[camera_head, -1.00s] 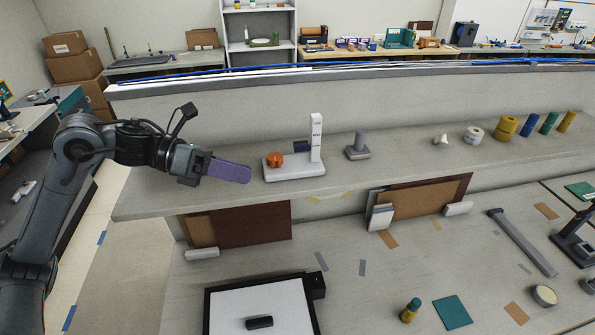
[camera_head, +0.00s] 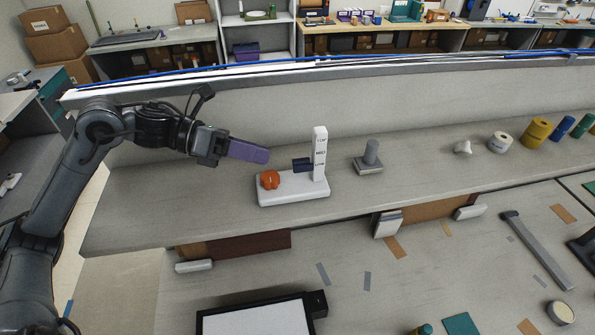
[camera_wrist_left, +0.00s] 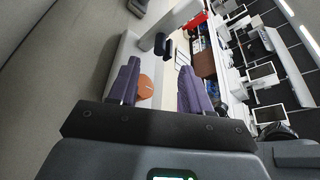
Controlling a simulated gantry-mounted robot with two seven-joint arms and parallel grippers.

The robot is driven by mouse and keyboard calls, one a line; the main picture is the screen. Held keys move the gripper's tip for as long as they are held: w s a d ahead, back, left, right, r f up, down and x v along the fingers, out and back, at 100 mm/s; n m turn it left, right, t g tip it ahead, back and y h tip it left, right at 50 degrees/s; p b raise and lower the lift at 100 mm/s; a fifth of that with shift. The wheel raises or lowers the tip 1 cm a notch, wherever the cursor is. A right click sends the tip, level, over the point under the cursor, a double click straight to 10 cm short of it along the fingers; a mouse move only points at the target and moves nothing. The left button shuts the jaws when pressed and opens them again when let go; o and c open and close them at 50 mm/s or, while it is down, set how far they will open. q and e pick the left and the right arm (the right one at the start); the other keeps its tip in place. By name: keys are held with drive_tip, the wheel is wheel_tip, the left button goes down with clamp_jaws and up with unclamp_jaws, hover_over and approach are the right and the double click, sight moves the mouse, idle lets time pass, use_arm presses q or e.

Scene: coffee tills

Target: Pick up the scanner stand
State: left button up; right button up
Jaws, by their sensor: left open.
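A white stand (camera_head: 294,193) on the long grey shelf has a flat base, an orange knob (camera_head: 270,180) and a lettered upright post with a dark sideways piece. A grey stand (camera_head: 369,167), a square base with a short cylinder, is to its right. I cannot tell for sure which is the scanner stand. My left gripper (camera_head: 250,151) is open and empty, its purple fingers just above and behind the orange knob. In the left wrist view the open fingers (camera_wrist_left: 160,86) are either side of the knob (camera_wrist_left: 146,86) in the picture, apparently not touching it.
A small white item (camera_head: 463,147), a white roll (camera_head: 501,142) and a yellow roll (camera_head: 537,132) stand farther right on the shelf. A low wall (camera_head: 400,95) runs behind. The shelf's left end is clear. A black-framed white panel (camera_head: 256,319) is below.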

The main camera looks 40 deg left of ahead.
sight(290, 161)
use_arm(q)
drive_tip(key=shift+x, duration=1)
drive_tip(key=shift+w+d+p, duration=0.4)
drive_tip(key=shift+d+p, duration=0.1)
drive_tip(key=shift+p, duration=0.3)
drive_tip(key=p+x, duration=0.1)
drive_tip(key=x, duration=0.1)
drive_tip(key=shift+w+d, duration=0.15)
drive_tip(key=shift+w, duration=0.05)
drive_tip(key=shift+p+x, duration=0.5)
drive_tip(key=shift+x, duration=0.3)
drive_tip(key=shift+f, duration=0.2)
drive_tip(key=shift+c, duration=0.5)
clamp_jaws()
